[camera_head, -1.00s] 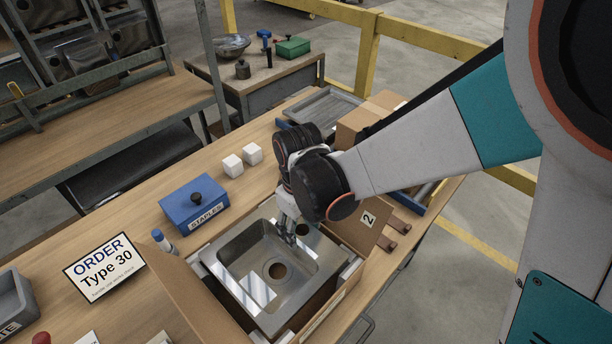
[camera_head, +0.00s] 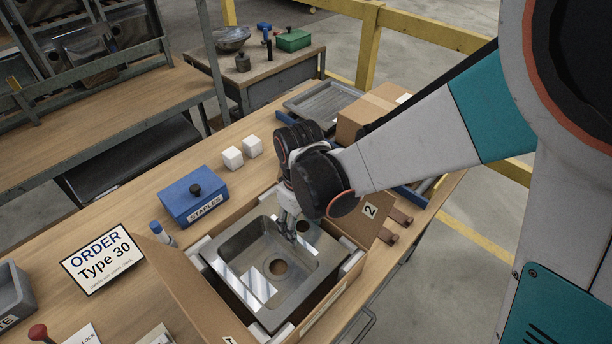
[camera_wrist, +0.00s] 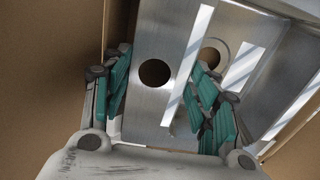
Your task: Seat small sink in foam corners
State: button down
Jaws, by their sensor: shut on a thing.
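My gripper (camera_head: 289,232) reaches down at the sink's far rim. In the wrist view my gripper (camera_wrist: 160,100) has its teal-padded fingers on either side of the rim deck (camera_wrist: 152,40) with the tap hole, shut on the sink. The sink's underside is hidden.
The box flaps stand open, one marked 2 (camera_head: 368,211). A closed carton (camera_head: 365,116) lies behind my arm.

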jog(key=shift+f+b, duration=0.8)
jog(key=shift+f, duration=0.15)
jog(key=c, duration=0.5)
grip_release()
